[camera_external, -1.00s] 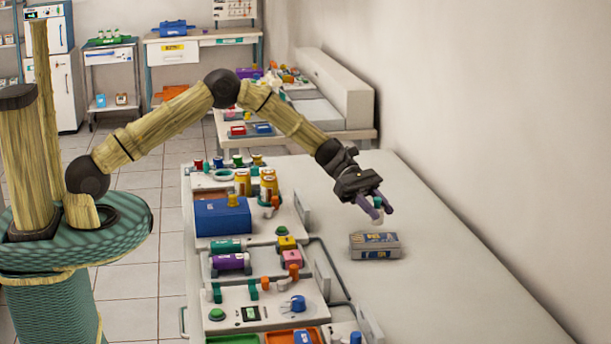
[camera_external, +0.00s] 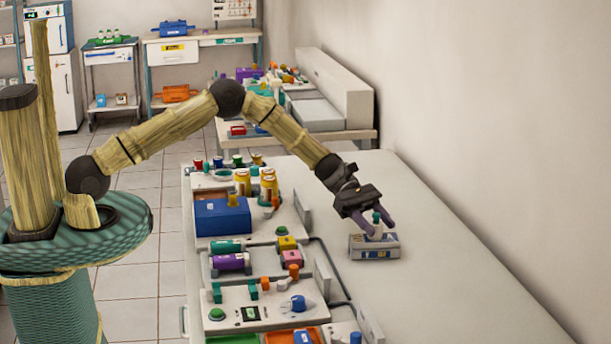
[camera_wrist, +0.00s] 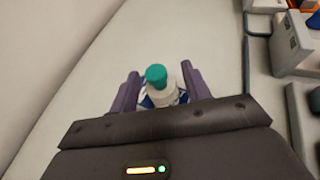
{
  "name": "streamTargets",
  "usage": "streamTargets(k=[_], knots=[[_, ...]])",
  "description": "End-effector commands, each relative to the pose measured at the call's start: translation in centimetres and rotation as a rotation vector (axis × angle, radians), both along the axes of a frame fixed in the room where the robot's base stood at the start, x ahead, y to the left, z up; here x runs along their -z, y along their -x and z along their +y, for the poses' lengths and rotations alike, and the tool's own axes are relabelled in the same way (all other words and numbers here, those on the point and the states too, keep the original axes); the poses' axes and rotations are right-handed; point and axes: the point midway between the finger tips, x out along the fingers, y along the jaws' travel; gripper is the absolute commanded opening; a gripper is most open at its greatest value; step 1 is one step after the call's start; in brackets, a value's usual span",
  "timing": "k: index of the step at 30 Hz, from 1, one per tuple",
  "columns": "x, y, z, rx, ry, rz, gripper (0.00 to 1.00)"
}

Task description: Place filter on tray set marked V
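The filter, a small white cylinder with a teal cap (camera_external: 377,231), stands upright on top of the box-like tray set (camera_external: 375,250), which has blue and white labels. The letter on its label is too small to read. My gripper (camera_external: 374,228) is low over the box with its fingers on either side of the filter. In the wrist view the filter (camera_wrist: 160,86) stands between the two purple fingers (camera_wrist: 158,88), with narrow gaps on both sides, so the gripper looks open. The box's top shows only in part behind the filter.
The tray set lies on a pale counter (camera_external: 440,290) with free room around it and a wall to the right. A dental unit (camera_external: 262,295) with bottles, a blue box (camera_external: 223,217) and several small coloured items stands to the left.

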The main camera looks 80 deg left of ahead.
Motion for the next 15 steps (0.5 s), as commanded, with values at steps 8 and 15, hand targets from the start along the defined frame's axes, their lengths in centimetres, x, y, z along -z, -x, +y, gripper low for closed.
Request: streamTargets(k=[8,15], knots=[[-0.1,0.0,0.0,0.0,0.0,0.0,0.52],[-0.8,0.4,1.1,-0.002,-0.001,0.0,0.52]])
